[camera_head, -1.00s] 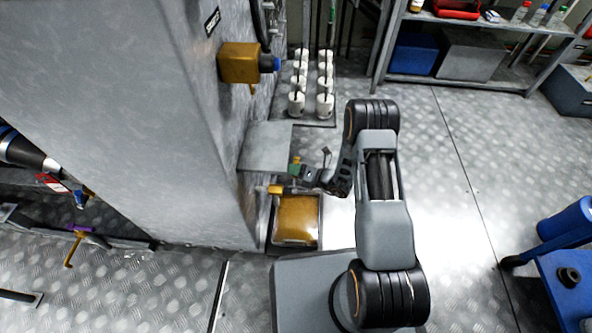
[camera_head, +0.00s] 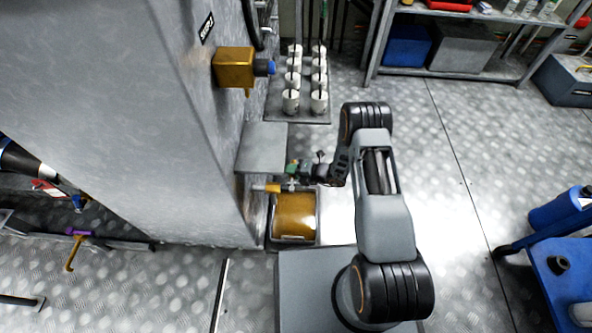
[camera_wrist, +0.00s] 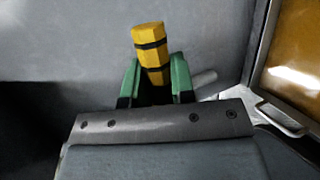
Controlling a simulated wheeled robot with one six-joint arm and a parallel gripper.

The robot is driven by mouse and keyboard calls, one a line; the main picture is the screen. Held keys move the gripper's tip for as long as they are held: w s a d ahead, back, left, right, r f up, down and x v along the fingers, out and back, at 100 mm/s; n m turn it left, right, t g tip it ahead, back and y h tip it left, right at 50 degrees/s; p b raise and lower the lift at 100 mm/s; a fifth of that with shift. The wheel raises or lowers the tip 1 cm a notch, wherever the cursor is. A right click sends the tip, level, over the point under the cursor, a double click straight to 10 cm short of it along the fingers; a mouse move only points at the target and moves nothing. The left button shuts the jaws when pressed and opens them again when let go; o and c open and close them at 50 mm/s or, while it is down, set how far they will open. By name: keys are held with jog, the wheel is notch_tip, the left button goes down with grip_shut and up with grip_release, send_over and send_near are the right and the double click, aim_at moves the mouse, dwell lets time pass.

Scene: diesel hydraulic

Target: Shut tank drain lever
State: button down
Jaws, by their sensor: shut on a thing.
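The tank drain lever (camera_wrist: 148,38) is a yellow bar with black bands. In the wrist view it stands between the two green fingers of my gripper (camera_wrist: 155,82), which are shut on it. In the head view the yellow lever (camera_head: 266,188) sticks out near the base of the grey tank wall (camera_head: 200,120), with my gripper (camera_head: 291,172) at its right end. The lever's lower end is hidden between my fingers.
A tray of amber liquid (camera_head: 295,216) sits on the floor just below the lever. A grey ledge (camera_head: 262,148) is above it. A yellow box with a blue knob (camera_head: 234,67) is on the wall higher up. White cups (camera_head: 291,101) stand behind.

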jog(key=c, duration=1)
grip_release()
jog(key=shift+o, duration=0.2)
jog(key=p+v, duration=0.4)
jog(key=v, duration=0.9)
jog(key=shift+d+r, duration=0.15)
jog(key=shift+d, duration=0.2)
